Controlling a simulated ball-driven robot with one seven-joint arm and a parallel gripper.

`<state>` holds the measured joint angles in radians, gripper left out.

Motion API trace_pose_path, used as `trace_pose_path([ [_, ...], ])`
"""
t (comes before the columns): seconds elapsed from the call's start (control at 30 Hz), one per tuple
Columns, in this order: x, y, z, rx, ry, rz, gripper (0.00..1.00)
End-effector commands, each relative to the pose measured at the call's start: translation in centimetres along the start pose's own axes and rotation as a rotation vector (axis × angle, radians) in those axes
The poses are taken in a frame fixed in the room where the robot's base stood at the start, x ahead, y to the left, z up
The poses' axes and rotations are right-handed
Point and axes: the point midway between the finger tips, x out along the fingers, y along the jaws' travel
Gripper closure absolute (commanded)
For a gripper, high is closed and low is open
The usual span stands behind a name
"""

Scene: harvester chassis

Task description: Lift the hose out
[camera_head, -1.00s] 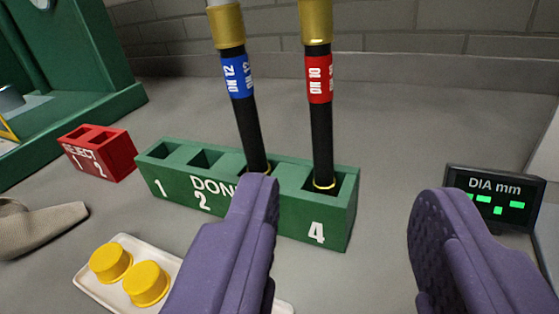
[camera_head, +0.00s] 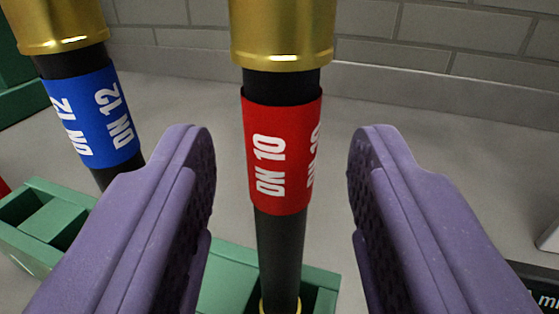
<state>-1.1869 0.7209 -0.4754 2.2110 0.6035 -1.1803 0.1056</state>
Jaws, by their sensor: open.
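A black hose with a red DN 10 band (camera_head: 280,150) and a brass upper fitting (camera_head: 282,30) stands upright in a compartment of the green rack (camera_head: 228,285). My gripper (camera_head: 280,170) is open, with one purple finger on each side of this hose. Gaps show between the hose and both fingers. A second black hose with a blue DN 12 band (camera_head: 95,118) and a brass fitting (camera_head: 55,22) stands in the rack to the left, outside the left finger. The rack's number labels are out of view.
A dark display (camera_head: 533,283) is partly visible at the lower right edge, with a pale object (camera_head: 549,238) above it. A grey block wall (camera_head: 430,40) runs behind. The grey surface right of the red-banded hose is mostly clear.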

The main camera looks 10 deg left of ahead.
Motion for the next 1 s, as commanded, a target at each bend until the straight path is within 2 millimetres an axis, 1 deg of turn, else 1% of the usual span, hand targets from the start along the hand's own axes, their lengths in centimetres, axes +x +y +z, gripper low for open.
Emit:
trace_pose_path([
  [0.03,0.8,0.0,0.2,0.000,0.002,0.000,0.53],
  [0.13,1.9,0.0,0.1,0.001,0.001,0.000,0.53],
  [0.23,2.2,0.0,0.0,0.001,0.000,-0.001,0.53],
  [0.37,2.2,0.0,0.0,0.001,0.000,-0.001,0.53],
  [0.4,2.2,0.0,0.0,0.001,0.000,-0.001,0.56],
  [0.6,2.2,0.0,0.0,0.001,0.000,-0.001,1.00],
  [0.87,2.2,0.0,-0.1,0.001,0.001,-0.001,1.00],
  [0.97,2.2,0.0,-0.8,0.003,0.001,0.000,1.00],
  [1.0,2.2,0.0,-1.4,0.003,0.002,0.000,1.00],
])
